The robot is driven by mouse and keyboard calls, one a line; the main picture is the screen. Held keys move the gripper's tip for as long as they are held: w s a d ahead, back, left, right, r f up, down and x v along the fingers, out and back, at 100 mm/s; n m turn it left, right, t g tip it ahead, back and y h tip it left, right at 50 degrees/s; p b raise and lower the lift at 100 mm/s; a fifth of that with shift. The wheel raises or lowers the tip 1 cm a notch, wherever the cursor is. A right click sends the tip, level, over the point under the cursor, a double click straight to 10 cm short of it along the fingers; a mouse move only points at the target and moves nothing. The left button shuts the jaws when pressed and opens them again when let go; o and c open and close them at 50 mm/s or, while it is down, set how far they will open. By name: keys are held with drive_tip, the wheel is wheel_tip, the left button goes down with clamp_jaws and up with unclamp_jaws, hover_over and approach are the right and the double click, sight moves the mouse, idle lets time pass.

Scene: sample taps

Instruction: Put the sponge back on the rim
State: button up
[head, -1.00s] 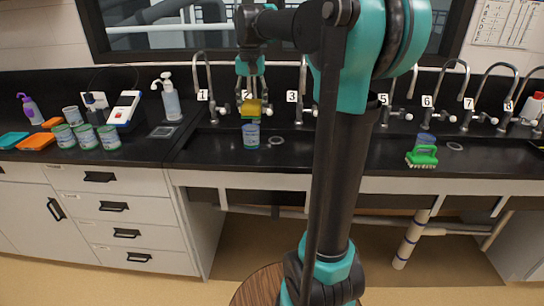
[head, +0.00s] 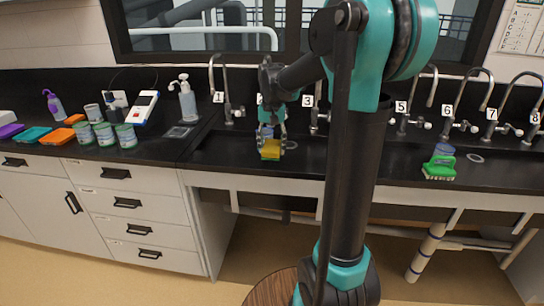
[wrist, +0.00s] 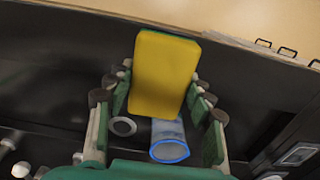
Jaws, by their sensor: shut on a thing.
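The sponge (head: 270,150), yellow with a green layer, is held in my gripper (head: 271,142) above the front part of the sink near tap 2. In the wrist view the sponge (wrist: 165,72) sits between the fingers of my gripper (wrist: 162,92), its yellow face towards the camera. The sink's front rim (head: 225,168) runs just below and in front of the sponge in the head view. I cannot tell whether the sponge touches it.
A blue-rimmed cup (wrist: 168,140) stands in the sink near a round drain (wrist: 123,126). A green brush (head: 439,168) sits on the rim at right, beside another blue container (head: 444,149). Several numbered taps line the back. Tins (head: 104,134) and trays crowd the left counter.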

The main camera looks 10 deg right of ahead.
sight(272, 163)
drive_tip(key=shift+f, duration=1.95)
drive_tip(key=o, duration=1.1)
drive_tip(key=shift+f, duration=0.15)
wheel_tip(272, 163, up, 12)
drive_tip(key=shift+f, duration=0.1)
drive_tip(key=shift+s, duration=0.15)
drive_tip(key=s+d+f+n+t, duration=0.1)
drive_tip(key=s+f, duration=0.6)
drive_tip(key=s+d+f+n+t, duration=0.1)
drive_tip(key=s+f, duration=0.6)
drive_tip(key=s+d+f+n+t, duration=0.1)
drive_tip(key=s+d+f+t, duration=0.1)
drive_tip(key=s+f, duration=0.5)
drive_tip(key=shift+s+f+n, duration=0.3)
drive_tip(key=shift+s+f, duration=0.1)
drive_tip(key=shift+f, duration=0.1)
